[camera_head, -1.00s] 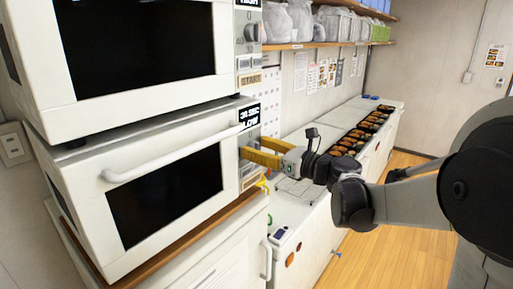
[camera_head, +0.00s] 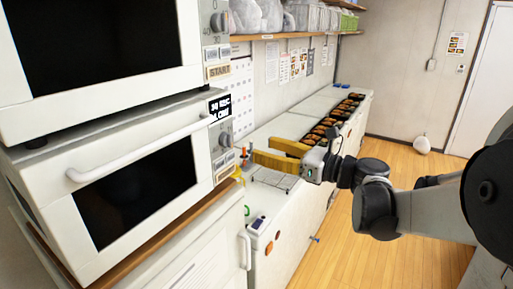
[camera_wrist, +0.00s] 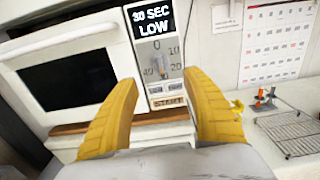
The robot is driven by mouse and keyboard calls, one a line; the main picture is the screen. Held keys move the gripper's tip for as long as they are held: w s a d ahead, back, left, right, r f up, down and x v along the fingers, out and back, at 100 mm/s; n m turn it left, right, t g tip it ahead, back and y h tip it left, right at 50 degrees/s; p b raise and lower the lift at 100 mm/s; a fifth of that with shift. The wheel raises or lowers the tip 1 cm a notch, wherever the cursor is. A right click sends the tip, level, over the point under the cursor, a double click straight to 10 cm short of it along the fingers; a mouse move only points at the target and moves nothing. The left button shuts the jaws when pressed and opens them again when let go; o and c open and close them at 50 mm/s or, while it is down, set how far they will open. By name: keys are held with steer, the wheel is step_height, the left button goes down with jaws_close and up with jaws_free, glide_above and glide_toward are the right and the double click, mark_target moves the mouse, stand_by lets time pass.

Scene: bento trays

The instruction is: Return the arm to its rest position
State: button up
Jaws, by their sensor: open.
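My gripper (camera_head: 262,152) has yellow fingers and is held out over the counter, to the right of the lower microwave (camera_head: 130,185). In the wrist view my gripper (camera_wrist: 160,105) shows its two fingers wide apart with nothing between them. Beyond them is the microwave's control panel (camera_wrist: 158,62), with a "30 SEC LOW" label above its dial. The lower microwave's door is shut. My arm reaches in from the right side of the head view.
A wire rack (camera_head: 275,178) lies on the counter below my gripper. Several bento trays (camera_head: 328,122) stand in a row farther back. A second microwave (camera_head: 95,55) sits on top of the lower one.

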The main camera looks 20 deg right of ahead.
steer(key=shift+a+f, duration=0.1)
steer(key=s+a+f+n+g+h+b, duration=0.4)
steer(key=s+a+f+n, duration=0.3)
steer(key=a+f+n, duration=0.45)
steer(key=s+d+f+n+g+h+b, duration=0.1)
steer(key=s+d+f+n+h+b, duration=0.1)
steer(key=s+f+n, duration=0.4)
steer(key=s+d+f+n+g+h+b, duration=0.2)
steer(key=s+f+n, duration=0.5)
steer(key=n, duration=0.4)
steer(key=h+b, duration=0.1)
steer(key=h, duration=0.1)
steer(key=shift+d+f+h, duration=0.3)
steer(key=shift+d+f, duration=0.05)
steer(key=shift+f, duration=0.05)
steer(key=shift+c, duration=0.2)
